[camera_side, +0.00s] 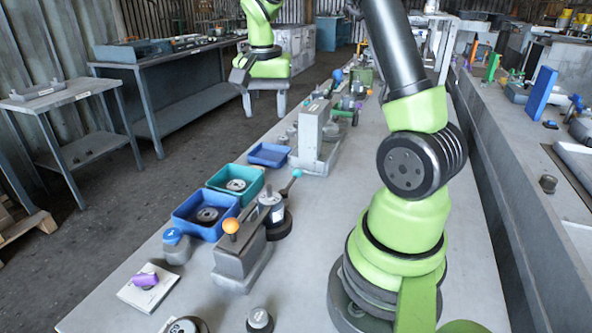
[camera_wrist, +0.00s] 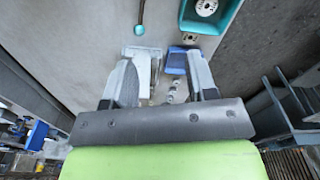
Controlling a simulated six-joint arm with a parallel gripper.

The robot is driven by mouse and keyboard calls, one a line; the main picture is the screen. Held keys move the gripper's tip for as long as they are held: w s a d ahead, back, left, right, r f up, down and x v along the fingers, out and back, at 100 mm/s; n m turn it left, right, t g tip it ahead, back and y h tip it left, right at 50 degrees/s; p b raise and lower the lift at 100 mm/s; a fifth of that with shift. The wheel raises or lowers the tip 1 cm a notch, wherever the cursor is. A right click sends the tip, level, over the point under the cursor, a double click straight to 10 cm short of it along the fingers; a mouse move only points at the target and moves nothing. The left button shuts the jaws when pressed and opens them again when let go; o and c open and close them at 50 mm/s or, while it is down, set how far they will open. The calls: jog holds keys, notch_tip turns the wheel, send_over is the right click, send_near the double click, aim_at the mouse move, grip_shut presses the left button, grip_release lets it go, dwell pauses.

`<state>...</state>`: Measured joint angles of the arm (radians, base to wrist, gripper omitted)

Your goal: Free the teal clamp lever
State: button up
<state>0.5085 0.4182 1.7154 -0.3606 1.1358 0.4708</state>
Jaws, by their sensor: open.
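The teal clamp lever (camera_side: 297,173) shows in the side view as a slim rod with a teal ball at its upper end. It leans up to the right beside a grey cylindrical part (camera_side: 271,206) on a dark round base. In the wrist view, the teal ball (camera_wrist: 139,29) and part of its rod are near the top edge, beyond my fingertips and left of centre. My gripper (camera_side: 240,78) is high in the side view, well apart from the lever. In the wrist view, my gripper (camera_wrist: 162,62) has its fingers spread, with nothing held between them.
A teal tray (camera_side: 258,174), a blue tray (camera_side: 181,226) and a smaller blue tray (camera_side: 268,154) line the bench's left edge. A grey block with an orange knob (camera_side: 231,226) stands in front of the lever. A tall grey block (camera_side: 314,130) stands behind it.

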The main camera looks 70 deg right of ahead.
aim_at(296, 169)
jog(key=s+d+f+m, duration=0.1)
jog(key=d+f, duration=0.1)
jog(key=f, duration=0.4)
jog(key=s+d+f+m+g, duration=0.1)
jog(key=d+f, duration=0.2)
jog(key=f, duration=0.3)
jog(key=s+d+f+m+g, duration=0.1)
jog(key=d+f, duration=0.1)
jog(key=f, duration=0.4)
jog(key=shift+s+d+f+y, duration=0.1)
jog(key=shift+s+d+y, duration=0.05)
jog(key=shift+y, duration=0.15)
jog(key=shift+c, duration=0.2)
grip_shut()
